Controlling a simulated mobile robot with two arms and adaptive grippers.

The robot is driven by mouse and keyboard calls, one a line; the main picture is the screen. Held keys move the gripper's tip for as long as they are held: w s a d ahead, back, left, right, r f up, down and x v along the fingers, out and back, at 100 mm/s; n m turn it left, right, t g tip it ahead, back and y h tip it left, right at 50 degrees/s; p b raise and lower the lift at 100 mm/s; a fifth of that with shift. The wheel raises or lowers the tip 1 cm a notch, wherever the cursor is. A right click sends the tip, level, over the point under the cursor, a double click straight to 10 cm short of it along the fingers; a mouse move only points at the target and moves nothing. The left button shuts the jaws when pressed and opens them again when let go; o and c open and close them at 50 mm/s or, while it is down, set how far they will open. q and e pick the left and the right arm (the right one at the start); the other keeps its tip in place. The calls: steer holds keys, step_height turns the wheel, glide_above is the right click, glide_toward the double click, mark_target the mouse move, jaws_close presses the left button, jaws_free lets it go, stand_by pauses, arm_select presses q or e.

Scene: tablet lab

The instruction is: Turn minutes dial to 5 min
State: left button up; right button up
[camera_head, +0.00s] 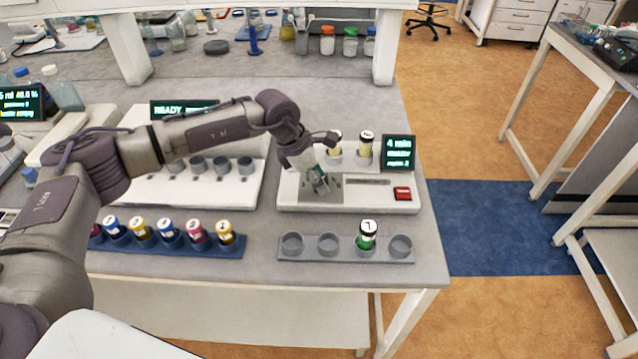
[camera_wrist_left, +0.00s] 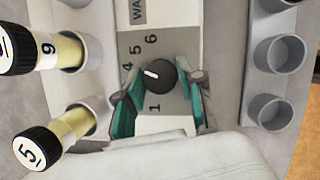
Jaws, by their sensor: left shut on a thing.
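The tester with the minutes dial (camera_wrist_left: 161,76) stands on the bench. The dial is a black knob with a white mark that points left, roughly toward the 4 on its printed scale. The tester's small screen (camera_head: 398,152) reads "4 min" and "READY"; its lowest line is too small to read surely. My left gripper (camera_head: 319,183) comes down over the left part of the tester and hides the dial in the head view. In the left wrist view its teal fingers (camera_wrist_left: 158,106) lie on either side of the dial, shut on it. My right gripper is not in view.
A red button (camera_head: 402,194) sits on the tester's right. Two capped vials (camera_head: 366,145) stand at its back, close to the gripper. A grey rack (camera_head: 328,256) with one green vial (camera_head: 366,236) lies in front. A blue rack (camera_head: 180,249) of several vials is at left.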

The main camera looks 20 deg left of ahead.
arm_select(q)
steer(key=m+g+b, duration=0.1)
steer(key=m+b, duration=0.1)
steer(key=b, duration=0.1)
steer(key=shift+w+f+m, duration=0.1)
steer(key=shift+f+m, duration=0.05)
steer(key=shift+m, duration=0.15)
steer(key=shift+m+h+b, duration=0.3)
steer(key=shift+m+b, duration=0.3)
steer(key=shift+m, duration=0.1)
steer(key=shift+r, duration=0.2)
steer(key=shift+g, duration=0.3)
steer(key=o, duration=1.1)
steer(key=shift+o, duration=0.2)
steer(key=v, duration=1.2)
